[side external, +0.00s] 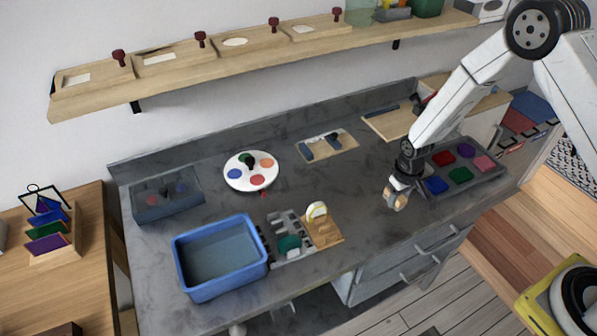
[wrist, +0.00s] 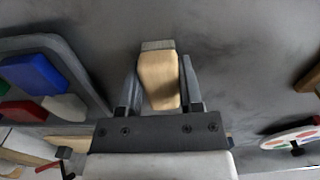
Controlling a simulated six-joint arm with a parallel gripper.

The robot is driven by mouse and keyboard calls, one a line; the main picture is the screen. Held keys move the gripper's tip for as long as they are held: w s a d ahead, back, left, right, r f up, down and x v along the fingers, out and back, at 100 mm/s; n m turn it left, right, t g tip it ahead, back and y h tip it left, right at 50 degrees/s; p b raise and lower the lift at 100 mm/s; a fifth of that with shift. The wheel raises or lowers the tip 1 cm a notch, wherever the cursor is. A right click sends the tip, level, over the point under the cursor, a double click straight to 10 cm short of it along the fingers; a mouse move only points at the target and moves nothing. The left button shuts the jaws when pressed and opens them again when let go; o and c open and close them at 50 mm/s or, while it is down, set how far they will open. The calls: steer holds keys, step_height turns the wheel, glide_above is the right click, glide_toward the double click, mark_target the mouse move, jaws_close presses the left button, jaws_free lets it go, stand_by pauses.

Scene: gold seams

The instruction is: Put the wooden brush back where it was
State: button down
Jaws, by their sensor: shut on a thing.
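The wooden brush (wrist: 160,80) is between my gripper's fingers (wrist: 160,95) in the wrist view, with a light wooden body and a grey band at its far end. My gripper (side external: 397,188) is shut on it. In the side view the brush (side external: 398,201) hangs below my gripper, over the right part of the grey counter, left of the paint tray. It looks above the counter, but the gap is hard to judge. The brush's former place cannot be told from these frames.
A grey tray with coloured blocks (side external: 484,176) lies just right of my gripper. A wooden board with dark tools (side external: 344,151), a round palette (side external: 238,181), a blue bin (side external: 185,284) and a small wooden stand (side external: 327,235) are further left. Counter (side external: 350,200) between is clear.

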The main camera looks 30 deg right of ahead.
steer(key=shift+c, duration=1.2)
jaws_free()
steer(key=shift+r, duration=0.15)
step_height(320, 180, up, 12)
steer(key=shift+s+r, duration=0.1)
steer(key=s+r+t, duration=0.1)
steer(key=s+r, duration=0.2)
steer(key=s, duration=0.3)
steer(key=s+a+r+t, duration=0.1)
steer(key=s+r, duration=0.3)
steer(key=s, duration=0.3)
steer(key=shift+s+a+r+t, duration=0.15)
steer(key=shift+s+r+t, duration=0.1)
steer(key=shift+r+t, duration=0.05)
